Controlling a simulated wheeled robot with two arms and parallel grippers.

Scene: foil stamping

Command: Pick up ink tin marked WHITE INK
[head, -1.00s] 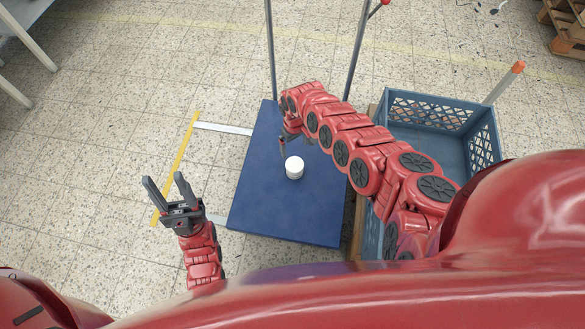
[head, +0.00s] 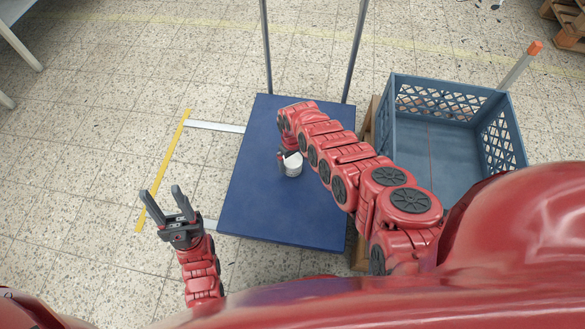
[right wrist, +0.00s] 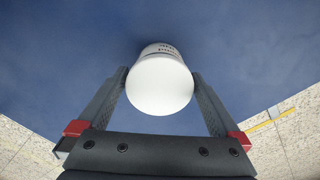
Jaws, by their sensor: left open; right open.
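The white ink tin (head: 293,167) stands on a blue platform (head: 262,208) in the head view. In the right wrist view the tin (right wrist: 160,84) shows its plain white lid and a strip of dark lettering too small to read. My right gripper (head: 284,158) is at the tin, partly hidden behind my own arm. In the right wrist view its open fingers (right wrist: 160,85) stand on either side of the tin, close to its sides. My left gripper (head: 163,199) is open and empty, left of the platform above the floor.
A blue-grey crate (head: 398,140) stands right of the platform. Two grey poles (head: 267,45) rise at the platform's far side. A yellow strip (head: 163,170) lies on the floor to the left. The platform around the tin is otherwise clear.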

